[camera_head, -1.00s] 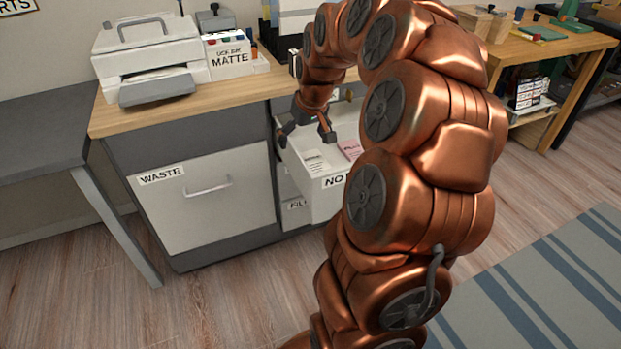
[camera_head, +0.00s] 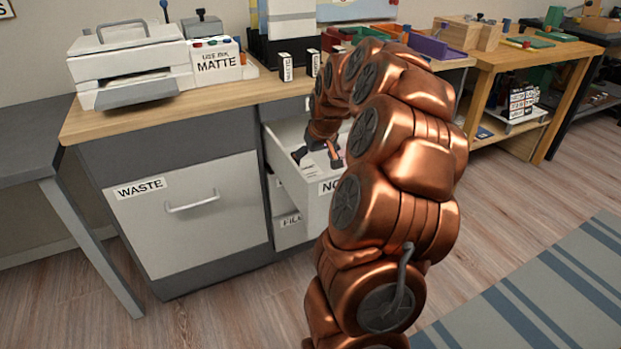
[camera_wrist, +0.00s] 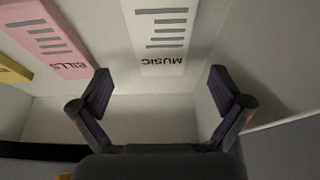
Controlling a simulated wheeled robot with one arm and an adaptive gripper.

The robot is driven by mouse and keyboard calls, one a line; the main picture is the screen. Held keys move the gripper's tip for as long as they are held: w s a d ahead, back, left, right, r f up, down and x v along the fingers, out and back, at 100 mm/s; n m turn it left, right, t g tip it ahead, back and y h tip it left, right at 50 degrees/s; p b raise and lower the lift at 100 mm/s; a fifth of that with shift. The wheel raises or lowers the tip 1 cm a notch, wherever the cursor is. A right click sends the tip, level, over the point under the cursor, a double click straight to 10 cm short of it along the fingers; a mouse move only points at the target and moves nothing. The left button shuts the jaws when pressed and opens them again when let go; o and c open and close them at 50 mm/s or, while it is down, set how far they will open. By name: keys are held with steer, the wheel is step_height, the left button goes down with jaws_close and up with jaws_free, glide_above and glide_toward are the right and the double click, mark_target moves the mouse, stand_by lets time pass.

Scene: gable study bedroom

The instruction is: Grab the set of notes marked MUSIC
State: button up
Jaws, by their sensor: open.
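The MUSIC notes (camera_wrist: 166,38) are a white set with grey lines, lying in the open drawer (camera_head: 307,188) and seen upside down in the wrist view. My gripper (camera_wrist: 160,90) is open, with its two fingers spread wide on either side of the lower, MUSIC-lettered end of the set. Nothing is between the fingertips that I can see gripped. In the head view my gripper (camera_head: 318,156) is down inside the drawer, and my arm hides part of the drawer and its label.
Pink BILLS notes (camera_wrist: 58,40) lie left of the MUSIC set, with a yellow set (camera_wrist: 12,70) beyond. The drawer walls are close around my gripper. A WASTE bin front (camera_head: 185,205) is left of the drawer. A printer (camera_head: 130,65) stands on the counter.

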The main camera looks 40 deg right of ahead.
mark_target(310, 172)
steer(key=b+x, duration=0.2)
steer(key=x, duration=0.2)
steer(key=shift+f, duration=0.35)
steer(key=c, duration=1.3)
steer(key=shift+o, duration=0.2)
steer(key=shift+r, duration=0.1)
